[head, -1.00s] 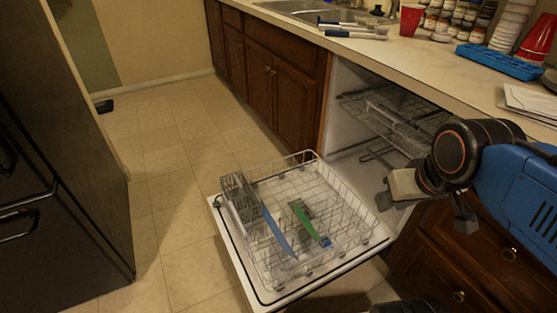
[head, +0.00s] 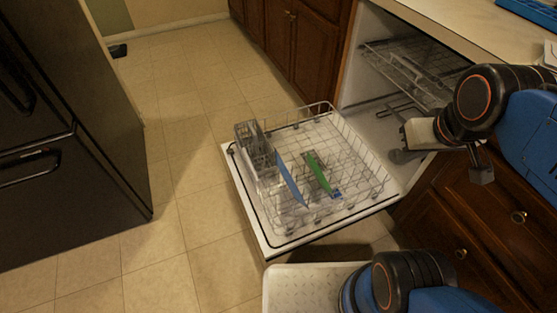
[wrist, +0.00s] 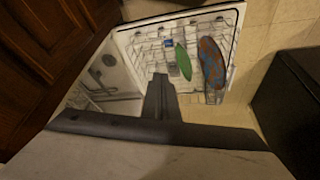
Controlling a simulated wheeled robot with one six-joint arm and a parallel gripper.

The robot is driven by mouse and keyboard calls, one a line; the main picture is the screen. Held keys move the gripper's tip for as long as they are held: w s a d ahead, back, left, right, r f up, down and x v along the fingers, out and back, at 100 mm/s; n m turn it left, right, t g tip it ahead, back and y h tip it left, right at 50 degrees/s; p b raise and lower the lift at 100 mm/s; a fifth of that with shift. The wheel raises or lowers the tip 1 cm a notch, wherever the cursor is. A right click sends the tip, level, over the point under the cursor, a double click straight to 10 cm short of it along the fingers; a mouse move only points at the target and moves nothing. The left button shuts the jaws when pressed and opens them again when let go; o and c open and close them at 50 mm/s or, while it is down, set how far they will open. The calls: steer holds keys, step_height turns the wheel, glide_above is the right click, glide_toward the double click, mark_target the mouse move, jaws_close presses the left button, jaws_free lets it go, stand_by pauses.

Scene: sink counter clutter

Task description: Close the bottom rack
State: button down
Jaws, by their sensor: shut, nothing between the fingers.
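The bottom rack (head: 350,150) is a white wire rack pulled out over the lowered dishwasher door (head: 290,248). It holds a blue plate (head: 291,182), a green plate (head: 320,172) and a grey cutlery basket (head: 257,150). My gripper (head: 402,156) is shut and empty, near the rack's inner right corner by the dishwasher opening; I cannot tell whether it touches. In the wrist view, my gripper's dark fingers (wrist: 160,84) point toward the rack (wrist: 150,50). The blue plate shows a reddish pattern there (wrist: 212,62). The fingers hide part of the rack.
The upper rack (head: 415,70) is inside the dishwasher. Wooden cabinets (head: 470,215) and the counter (head: 480,28) lie at the right. A black fridge (head: 70,130) stands at the left. Tiled floor (head: 180,115) between is clear.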

steer(key=w+a+f+n+g, duration=0.1)
steer(key=w+a+f+n, duration=0.1)
steer(key=w+a+n, duration=0.35)
steer(key=w+a+f+n+g+h, duration=0.1)
steer(key=w+a+f+n, duration=0.2)
steer(key=w+a, duration=0.4)
steer(key=w+a+f+n+g, duration=0.15)
steer(key=w+a+n, duration=0.25)
steer(key=a, duration=0.4)
steer(key=s+a+f+n+h, duration=0.1)
steer(key=a+f+n, duration=0.4)
steer(key=a+f, duration=0.55)
steer(key=s+a+f+n+h, duration=0.2)
steer(key=a+f+n, duration=0.35)
steer(key=a, duration=0.85)
steer(key=w+d+r+x, duration=0.1)
steer(key=d+x, duration=0.1)
steer(key=x, duration=1.1)
steer(key=shift+w+f+m+t, duration=0.15)
steer(key=shift+w+m+t, duration=0.2)
steer(key=shift+w+m, duration=0.05)
steer(key=shift+d, duration=0.1)
